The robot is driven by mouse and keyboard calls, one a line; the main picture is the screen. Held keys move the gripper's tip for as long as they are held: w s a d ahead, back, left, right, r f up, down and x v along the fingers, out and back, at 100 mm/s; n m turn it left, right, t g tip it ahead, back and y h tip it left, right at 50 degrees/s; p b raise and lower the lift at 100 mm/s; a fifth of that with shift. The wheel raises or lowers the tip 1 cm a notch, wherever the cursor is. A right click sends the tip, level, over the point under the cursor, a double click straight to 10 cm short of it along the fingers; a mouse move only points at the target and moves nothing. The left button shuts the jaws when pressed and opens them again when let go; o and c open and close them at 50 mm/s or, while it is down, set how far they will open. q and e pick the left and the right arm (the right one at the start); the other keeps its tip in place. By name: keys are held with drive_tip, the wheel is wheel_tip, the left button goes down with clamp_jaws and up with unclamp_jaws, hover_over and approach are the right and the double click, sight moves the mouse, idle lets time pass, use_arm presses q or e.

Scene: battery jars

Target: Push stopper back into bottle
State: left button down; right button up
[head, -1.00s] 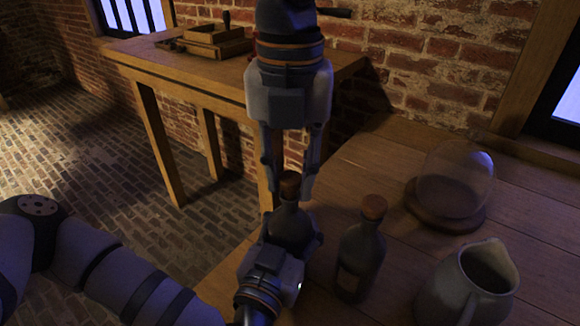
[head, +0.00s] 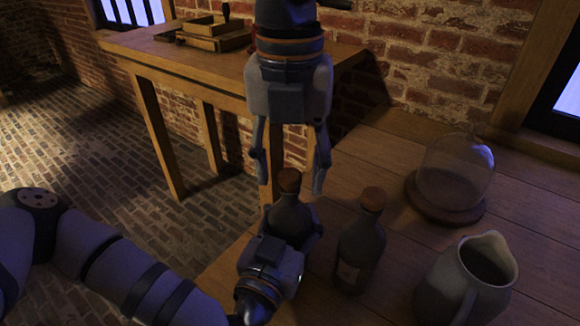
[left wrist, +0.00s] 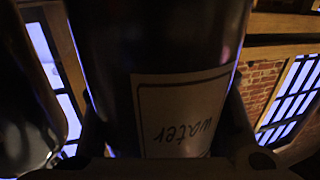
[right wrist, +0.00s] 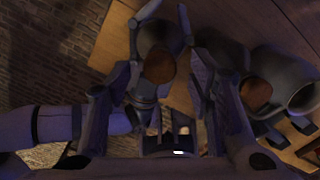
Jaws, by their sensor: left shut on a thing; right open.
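A dark bottle (head: 291,222) with a brown stopper (head: 289,180) at its mouth is held by my left gripper (head: 292,232), which is shut around its body. In the left wrist view the bottle (left wrist: 105,60) fills the middle, and its label reads "water". My right gripper (head: 291,180) points down over it, open, with a finger apart on each side of the stopper. In the right wrist view the stopper (right wrist: 160,67) shows beyond the open fingers. How deep the stopper sits in the neck cannot be told.
A second stoppered bottle (head: 361,245) stands on the table (head: 400,160) close to the right. A grey jug (head: 468,285) and a glass dome (head: 455,170) stand farther right. A side table (head: 140,52) with wooden boxes is behind.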

use_arm(q)
drive_tip(key=shift+f, duration=0.1)
drive_tip(key=c, duration=0.6)
unclamp_jaws()
use_arm(e)
wheel_tip(320, 180, up, 11)
drive_tip(key=shift+r, duration=0.2)
use_arm(q)
drive_tip(key=v, duration=1.2)
drive_tip(key=shift+s, duration=0.1)
